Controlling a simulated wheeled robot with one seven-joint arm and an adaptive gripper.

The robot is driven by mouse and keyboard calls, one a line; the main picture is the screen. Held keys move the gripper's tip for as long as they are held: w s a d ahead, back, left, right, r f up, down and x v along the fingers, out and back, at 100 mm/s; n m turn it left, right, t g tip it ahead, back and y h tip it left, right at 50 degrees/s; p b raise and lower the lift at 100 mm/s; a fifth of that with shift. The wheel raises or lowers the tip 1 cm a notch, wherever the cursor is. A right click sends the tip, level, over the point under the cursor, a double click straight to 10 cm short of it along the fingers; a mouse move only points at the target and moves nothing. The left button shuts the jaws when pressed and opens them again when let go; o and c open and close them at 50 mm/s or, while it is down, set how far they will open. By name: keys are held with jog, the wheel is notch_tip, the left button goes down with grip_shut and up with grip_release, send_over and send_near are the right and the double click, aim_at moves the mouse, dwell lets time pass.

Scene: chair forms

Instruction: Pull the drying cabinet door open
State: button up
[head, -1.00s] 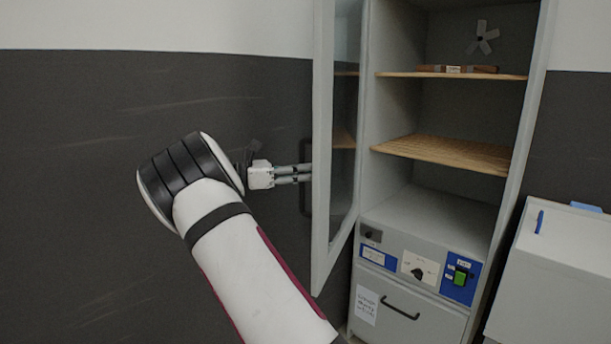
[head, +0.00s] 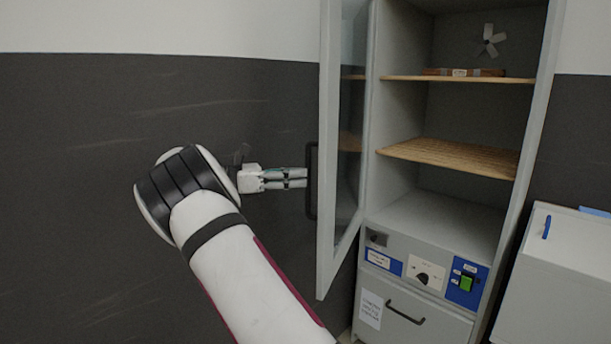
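The drying cabinet (head: 395,150) stands right of centre. Its glazed grey door (head: 328,225) is hinged on the left and stands wide open, swung out toward me. A dark vertical handle (head: 312,205) is on the door's outer face, to the left. My gripper (head: 306,178) points right toward this handle, with its fingertips at or just short of it. The two grey fingers look close together with a narrow gap. Nothing shows between them, but from this angle I cannot tell how far apart they are. Contact with the handle is unclear.
Inside the cabinet are wooden shelves (head: 450,155) and a flat brown item (head: 465,72). A control panel (head: 420,275) and a lower drawer (head: 410,320) are below. A pale cabinet (head: 560,270) with a blue pen stands at right. The dark wall (head: 90,180) at left is clear.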

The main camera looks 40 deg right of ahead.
jog(key=shift+v, duration=2)
